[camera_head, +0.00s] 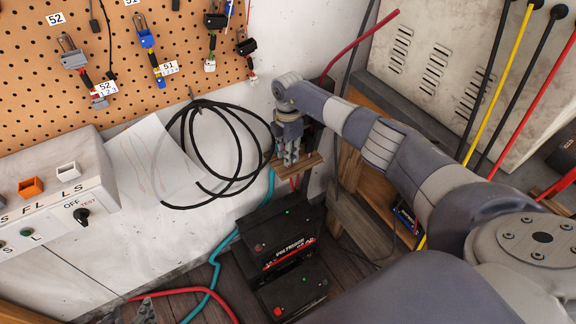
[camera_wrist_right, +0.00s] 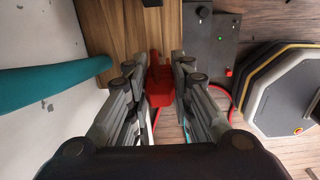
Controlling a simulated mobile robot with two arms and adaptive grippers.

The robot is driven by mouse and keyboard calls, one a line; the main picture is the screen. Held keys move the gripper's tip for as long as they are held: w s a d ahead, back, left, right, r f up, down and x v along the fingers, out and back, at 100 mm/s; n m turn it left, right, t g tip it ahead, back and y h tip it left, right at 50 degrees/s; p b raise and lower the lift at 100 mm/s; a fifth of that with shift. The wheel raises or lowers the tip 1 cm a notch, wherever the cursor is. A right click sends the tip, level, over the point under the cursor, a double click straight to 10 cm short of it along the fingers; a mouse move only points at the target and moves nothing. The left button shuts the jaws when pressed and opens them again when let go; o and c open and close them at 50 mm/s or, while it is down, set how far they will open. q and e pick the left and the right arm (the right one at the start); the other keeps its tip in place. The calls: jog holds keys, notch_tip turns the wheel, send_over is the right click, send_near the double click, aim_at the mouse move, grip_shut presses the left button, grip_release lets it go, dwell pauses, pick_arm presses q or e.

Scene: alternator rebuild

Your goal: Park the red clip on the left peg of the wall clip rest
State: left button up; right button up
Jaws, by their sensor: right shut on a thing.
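My right gripper (camera_head: 290,158) is at the wall, in front of a small wooden piece (camera_head: 312,160) that looks like the wall clip rest. In the right wrist view the gripper (camera_wrist_right: 160,85) is shut on the red clip (camera_wrist_right: 158,92), which sits between both fingers. A wooden board (camera_wrist_right: 140,35) lies just beyond the clip; whether they touch, I cannot tell. The left peg cannot be made out. In the head view the clip is hidden by the fingers. A grey piece at the bottom edge may be my left gripper, mostly cut off.
A black coil of cable (camera_head: 190,150) hangs left of my right gripper. A teal cable (camera_head: 215,262) runs beside it. Black battery boxes (camera_head: 290,250) stand below. A control box (camera_head: 95,195) and pegboard (camera_head: 110,70) are at left. A metal cabinet (camera_head: 440,60) stands at right.

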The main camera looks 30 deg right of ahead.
jog(key=shift+f, duration=0.1)
jog(key=o, duration=0.8)
jog(key=shift+o, duration=0.2)
notch_tip(320, 180, up, 9)
jog(key=p, duration=0.8)
jog(key=shift+f, duration=0.25)
